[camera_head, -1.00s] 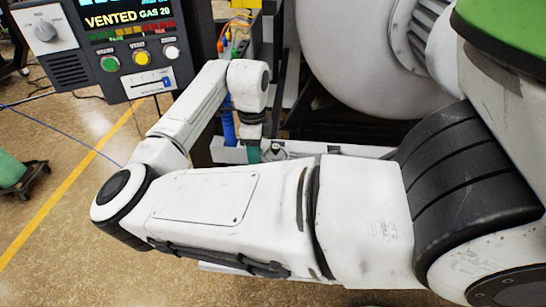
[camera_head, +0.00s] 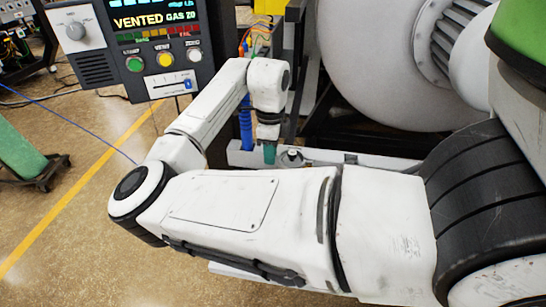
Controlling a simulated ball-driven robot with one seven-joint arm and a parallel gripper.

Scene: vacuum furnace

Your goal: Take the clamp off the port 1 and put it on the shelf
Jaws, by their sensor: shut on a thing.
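My gripper (camera_head: 269,154) points down at the end of my folded arm, over the left part of a pale ledge (camera_head: 238,155) that may be the shelf. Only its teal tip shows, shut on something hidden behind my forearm. I cannot make out the held thing's shape; it may be the clamp. A small metallic fitting (camera_head: 291,157) with a dark top stands just right of the gripper on the ledge; I cannot tell whether it is a port or a clamp. No port 1 label is readable.
A control panel (camera_head: 112,62) reading VENTED stands left of the arm. Blue hoses (camera_head: 246,125) and cables run behind the gripper. The large pale furnace vessel (camera_head: 375,75) fills the back right. A green cylinder on a dolly (camera_head: 20,150) stands at far left; the floor between is clear.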

